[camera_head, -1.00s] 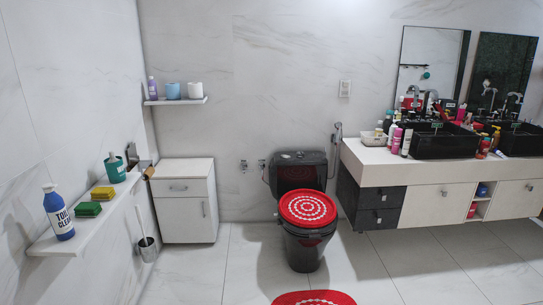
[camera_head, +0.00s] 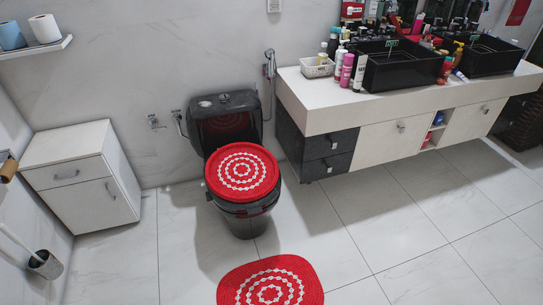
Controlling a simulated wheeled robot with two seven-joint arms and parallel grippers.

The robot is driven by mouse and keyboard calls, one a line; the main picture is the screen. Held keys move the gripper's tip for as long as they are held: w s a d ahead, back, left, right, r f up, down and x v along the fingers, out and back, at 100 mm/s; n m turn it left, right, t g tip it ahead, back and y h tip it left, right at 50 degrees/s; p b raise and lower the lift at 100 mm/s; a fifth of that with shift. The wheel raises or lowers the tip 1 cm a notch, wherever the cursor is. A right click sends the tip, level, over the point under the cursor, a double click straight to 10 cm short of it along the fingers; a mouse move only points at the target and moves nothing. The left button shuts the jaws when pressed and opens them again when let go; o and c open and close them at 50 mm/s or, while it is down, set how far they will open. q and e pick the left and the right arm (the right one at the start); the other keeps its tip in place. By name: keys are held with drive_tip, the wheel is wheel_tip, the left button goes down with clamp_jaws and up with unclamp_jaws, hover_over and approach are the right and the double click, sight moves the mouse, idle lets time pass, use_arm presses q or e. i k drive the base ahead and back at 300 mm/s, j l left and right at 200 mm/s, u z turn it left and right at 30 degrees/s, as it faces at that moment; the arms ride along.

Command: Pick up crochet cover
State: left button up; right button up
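The red crochet cover (camera_head: 241,171) with white rings lies flat on top of the closed lid of the black toilet (camera_head: 232,130), near the middle of the head view. A red crochet mat (camera_head: 270,283) with the same white ring pattern lies on the floor in front of the toilet, cut off by the bottom edge. Neither of my grippers shows in the head view, so I cannot see their state.
A white cabinet (camera_head: 85,185) stands left of the toilet, and a toilet brush holder (camera_head: 46,264) is at far left. The vanity counter (camera_head: 310,92) with black vessel sinks (camera_head: 403,64) and bottles stands at right. The tiled floor (camera_head: 420,220) at right is clear.

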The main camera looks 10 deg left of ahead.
sight(242, 172)
drive_tip(key=i+l+u, duration=0.1)
drive_tip(key=i, duration=0.4)
drive_tip(key=i+l, duration=0.1)
drive_tip(key=i, duration=0.45)
drive_tip(key=u, duration=0.05)
